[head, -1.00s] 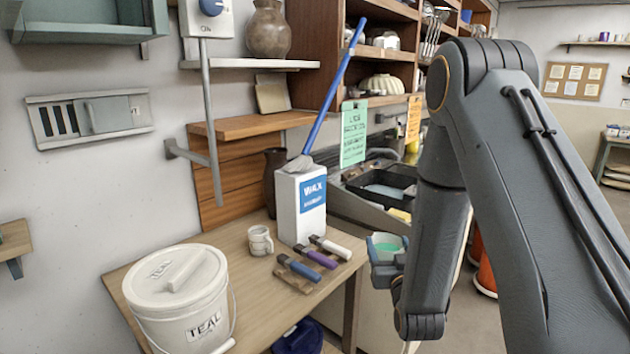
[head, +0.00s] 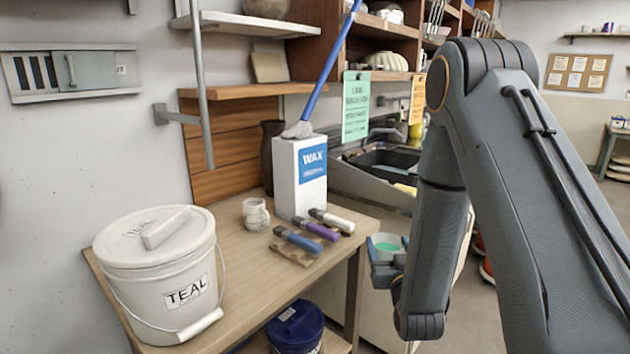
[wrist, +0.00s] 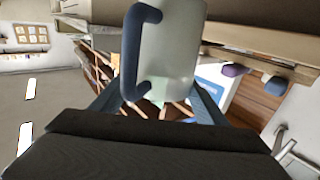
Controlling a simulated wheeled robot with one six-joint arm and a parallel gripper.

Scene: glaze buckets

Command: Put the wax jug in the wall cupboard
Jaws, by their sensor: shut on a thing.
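The wax jug (wrist: 178,50) is pale, with a blue handle (wrist: 129,50), and fills the top middle of the wrist view. My gripper (wrist: 155,104) is shut on it, with a finger on either side. A grey wall unit (head: 70,72) with dark slots and a small handled door is at upper left. I cannot tell if this is the wall cupboard; its door looks shut.
A shelf (head: 245,91) and vertical pole (head: 203,90) project from the wall. A blue bucket (head: 296,330) is below.

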